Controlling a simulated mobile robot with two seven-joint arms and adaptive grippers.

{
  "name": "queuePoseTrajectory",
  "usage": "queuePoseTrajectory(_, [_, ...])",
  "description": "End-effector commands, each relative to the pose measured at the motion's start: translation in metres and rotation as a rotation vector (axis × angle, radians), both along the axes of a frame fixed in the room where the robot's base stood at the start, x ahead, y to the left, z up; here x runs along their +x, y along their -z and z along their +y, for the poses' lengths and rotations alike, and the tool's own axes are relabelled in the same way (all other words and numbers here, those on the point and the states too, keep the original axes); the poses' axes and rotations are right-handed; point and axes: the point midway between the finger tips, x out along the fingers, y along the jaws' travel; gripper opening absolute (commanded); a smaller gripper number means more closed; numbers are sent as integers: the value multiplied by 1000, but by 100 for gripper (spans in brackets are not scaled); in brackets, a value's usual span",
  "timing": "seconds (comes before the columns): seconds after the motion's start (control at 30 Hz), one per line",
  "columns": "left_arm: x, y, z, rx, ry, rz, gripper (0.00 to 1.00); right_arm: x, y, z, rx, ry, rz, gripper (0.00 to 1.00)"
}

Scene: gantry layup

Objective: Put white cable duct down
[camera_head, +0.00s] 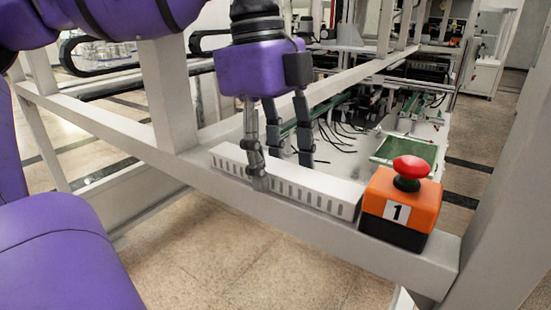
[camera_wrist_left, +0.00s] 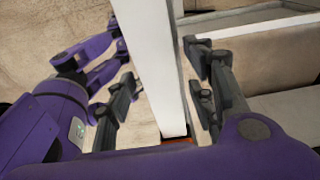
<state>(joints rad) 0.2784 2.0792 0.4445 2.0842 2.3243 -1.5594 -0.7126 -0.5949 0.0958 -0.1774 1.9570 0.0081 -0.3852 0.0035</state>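The white cable duct (camera_head: 315,193) is a long slotted bar lying along the grey frame beam (camera_head: 225,182). It also shows in the left wrist view (camera_wrist_left: 160,60), running between the fingers. My left gripper (camera_head: 280,172) points down over the duct, with one finger on its near side and the others on its far side. The fingers are spread around the duct; in the left wrist view (camera_wrist_left: 164,75) a narrow gap shows between the left fingers and the duct. The lower part of the duct's far side is hidden. My right gripper is not in view.
An orange box with a red push button (camera_head: 400,205), marked 1, stands on the beam close to the duct's right end. A grey upright post (camera_head: 505,170) rises at right. Cables and a green board (camera_head: 403,150) lie behind the beam. Open floor is in front.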

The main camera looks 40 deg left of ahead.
Motion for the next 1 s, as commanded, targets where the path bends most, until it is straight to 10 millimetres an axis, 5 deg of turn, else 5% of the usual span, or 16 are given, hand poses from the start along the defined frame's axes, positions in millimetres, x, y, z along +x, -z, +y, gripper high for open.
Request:
queuePoseTrajectory(0.27, [0, -12, 1, 0, 0, -2, 50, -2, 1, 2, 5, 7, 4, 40])
queuePoseTrajectory(0.7, [-1, -98, 14, 1, -1, -1, 50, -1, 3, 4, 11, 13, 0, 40])
queuePoseTrajectory(1.0, [-2, -121, 17, 0, 1, 0, 50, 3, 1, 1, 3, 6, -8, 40])
